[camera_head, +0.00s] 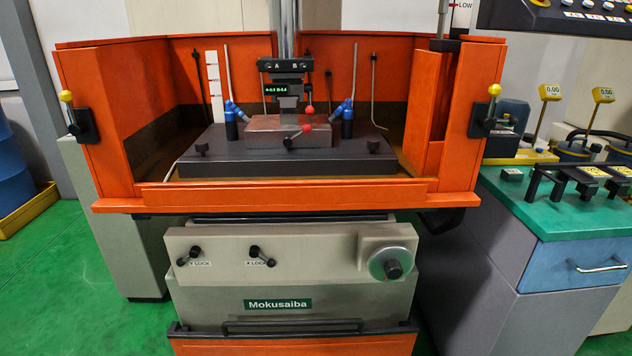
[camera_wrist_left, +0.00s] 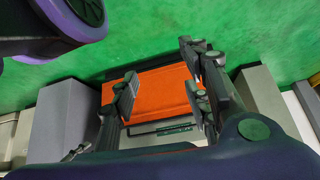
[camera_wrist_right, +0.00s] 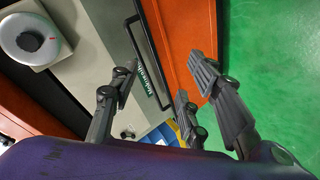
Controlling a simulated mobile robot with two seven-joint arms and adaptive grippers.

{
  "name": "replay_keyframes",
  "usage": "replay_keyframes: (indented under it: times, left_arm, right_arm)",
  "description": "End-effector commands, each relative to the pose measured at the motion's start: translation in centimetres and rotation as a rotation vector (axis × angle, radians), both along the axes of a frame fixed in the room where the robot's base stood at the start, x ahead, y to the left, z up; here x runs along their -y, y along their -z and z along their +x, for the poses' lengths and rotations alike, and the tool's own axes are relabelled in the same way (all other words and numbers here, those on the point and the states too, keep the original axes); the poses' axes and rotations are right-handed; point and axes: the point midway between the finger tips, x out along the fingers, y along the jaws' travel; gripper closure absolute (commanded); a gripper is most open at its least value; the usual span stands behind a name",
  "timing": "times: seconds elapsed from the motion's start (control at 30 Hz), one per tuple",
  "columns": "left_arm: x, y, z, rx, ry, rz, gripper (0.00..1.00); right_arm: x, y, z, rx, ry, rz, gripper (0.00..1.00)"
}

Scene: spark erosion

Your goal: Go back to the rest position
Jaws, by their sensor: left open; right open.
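Neither gripper shows in the head view. In the left wrist view my left gripper (camera_wrist_left: 165,97) is open and empty, its fingers spread in front of the orange lower front of the machine (camera_wrist_left: 158,88). In the right wrist view my right gripper (camera_wrist_right: 165,85) is open and empty, near the machine's beige front and its dark bar handle (camera_wrist_right: 150,60). The spark erosion machine (camera_head: 290,270) stands straight ahead, with its orange tank (camera_head: 120,180) open at the top. Inside, a workpiece block (camera_head: 260,132) lies on the dark table plate (camera_head: 290,168) under the head (camera_head: 287,82).
A green-topped bench (camera_head: 530,200) with a blue drawer (camera_head: 565,265) stands close on the right, holding a black rack (camera_head: 575,178) and gauges. A handwheel (camera_head: 392,265) and two lock levers (camera_head: 188,256) stick out in front. Green floor (camera_head: 60,290) is free at left.

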Motion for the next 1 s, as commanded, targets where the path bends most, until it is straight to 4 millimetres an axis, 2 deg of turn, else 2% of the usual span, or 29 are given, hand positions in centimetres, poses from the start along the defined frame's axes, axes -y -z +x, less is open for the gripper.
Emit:
replay_keyframes:
  times: [0.03,0.1,0.23,0.37,0.5,0.6,0.67,0.87,1.0]
  left_arm:
    - [0.0,0.0,0.0,0.0,0.0,0.0,0.57]
    - [0.0,0.0,0.0,0.0,0.001,0.001,0.57]
    - [0.0,0.0,0.0,0.001,0.001,0.001,0.57]
    - [0.0,0.0,0.0,0.001,0.001,0.001,0.57]
    - [0.0,0.0,0.0,0.001,0.001,0.001,0.57]
    - [0.0,-0.3,0.2,0.005,0.001,0.0,0.57]
    - [0.1,-2.2,1.1,0.021,0.0,-0.002,0.57]
    - [0.2,-6.9,1.7,0.045,-0.01,-0.011,0.57]
    - [0.5,-10.6,2.4,0.067,-0.013,-0.022,0.57]
  right_arm:
    - [0.2,1.3,-3.7,-0.084,0.11,0.169,0.57]
    - [0.7,2.5,-8.1,-0.182,0.264,0.38,0.57]
    - [2.2,4.0,-15.3,-0.306,0.507,0.621,0.57]
    - [3.8,5.0,-21.4,-0.378,0.663,0.695,0.57]
    - [5.4,6.1,-27.6,-0.442,0.781,0.681,0.57]
    - [6.0,6.5,-31.5,-0.489,0.83,0.659,0.57]
    - [5.9,4.7,-30.5,-0.474,0.819,0.668,0.57]
    - [5.8,0.6,-30.1,-0.465,0.815,0.68,0.57]
    - [5.7,-3.6,-28.7,-0.433,0.803,0.701,0.57]
